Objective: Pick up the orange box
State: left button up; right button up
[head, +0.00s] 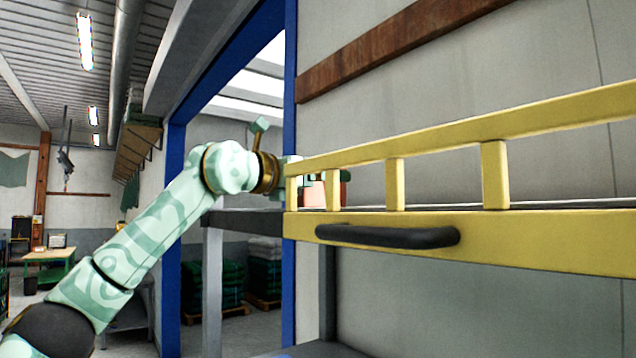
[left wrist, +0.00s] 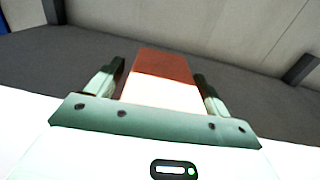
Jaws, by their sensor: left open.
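The orange box (head: 315,195) sits on the shelf behind the yellow rail in the head view, mostly hidden by the rail and my left gripper (head: 308,177). In the left wrist view, the box (left wrist: 162,92) shows a red-brown upper part and a brightly lit pale part nearer the camera. It lies between the two fingers of my left gripper (left wrist: 160,78). The fingers are open, one on each side of the box, with a gap visible on each side. My right gripper is not in view.
A yellow guard rail (head: 411,187) with a black handle (head: 388,236) runs in front of the right part of the dark shelf (head: 243,222). A blue post (head: 290,90) stands just left of the rail. The grey wall rises behind the shelf.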

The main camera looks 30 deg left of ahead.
pick_arm(q)
jog(key=shift+s+a+r, duration=0.1)
jog(key=shift+s+a, duration=0.05)
jog(key=shift+s, duration=0.15)
jog(key=c, duration=1.2)
jog(key=shift+w, duration=0.1)
jog(key=shift+c, duration=0.2)
jog(key=shift+r, duration=0.1)
